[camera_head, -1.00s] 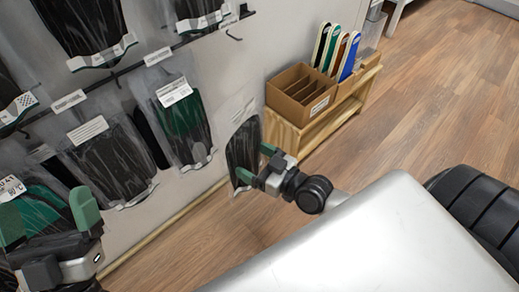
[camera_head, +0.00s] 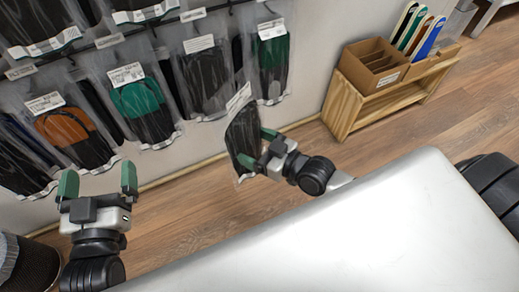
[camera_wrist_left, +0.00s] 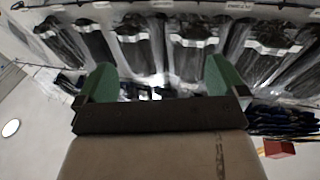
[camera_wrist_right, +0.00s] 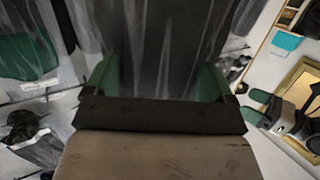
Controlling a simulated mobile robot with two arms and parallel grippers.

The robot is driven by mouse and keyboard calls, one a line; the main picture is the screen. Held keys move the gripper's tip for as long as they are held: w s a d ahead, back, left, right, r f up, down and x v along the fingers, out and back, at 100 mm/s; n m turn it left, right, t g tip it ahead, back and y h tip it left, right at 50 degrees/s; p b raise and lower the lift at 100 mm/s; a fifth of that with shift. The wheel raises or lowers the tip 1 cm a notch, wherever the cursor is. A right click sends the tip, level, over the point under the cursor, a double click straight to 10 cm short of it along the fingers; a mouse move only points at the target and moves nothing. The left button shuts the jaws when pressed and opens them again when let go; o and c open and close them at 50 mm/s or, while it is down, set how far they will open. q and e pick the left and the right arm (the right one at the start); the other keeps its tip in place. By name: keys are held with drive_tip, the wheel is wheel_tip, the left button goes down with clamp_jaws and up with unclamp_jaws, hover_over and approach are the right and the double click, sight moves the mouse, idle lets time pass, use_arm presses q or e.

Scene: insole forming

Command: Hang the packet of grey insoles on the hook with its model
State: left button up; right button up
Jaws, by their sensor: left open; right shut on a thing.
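My right gripper (camera_head: 262,148) is shut on a clear packet of dark grey insoles (camera_head: 243,135). It holds the packet tilted, in front of the wall rack and apart from the hanging packets. In the right wrist view the packet (camera_wrist_right: 165,45) fills the space above the green fingers. My left gripper (camera_head: 97,180) is open and empty at lower left, below the hanging packets. A packet of plain dark insoles (camera_head: 205,80) hangs on the rack behind the held packet. A green-topped packet (camera_head: 272,58) hangs to its right. Which hook belongs to the held model I cannot tell.
A green-and-black packet (camera_head: 143,100) and an orange-and-black packet (camera_head: 68,130) hang at left on the dark rail (camera_head: 108,57). A wooden shelf (camera_head: 350,105) with a cardboard box (camera_head: 375,62) stands at right. The floor between is clear.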

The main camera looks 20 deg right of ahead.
use_arm(q)
drive_tip(key=s+r+t+h+b, duration=0.3)
drive_tip(key=s+r+t, duration=0.1)
drive_tip(key=r+t, duration=0.4)
drive_tip(key=shift+s+d, duration=0.2)
use_arm(e)
drive_tip(key=w, duration=0.6)
drive_tip(key=shift+w, duration=0.2)
drive_tip(key=shift+a, duration=0.1)
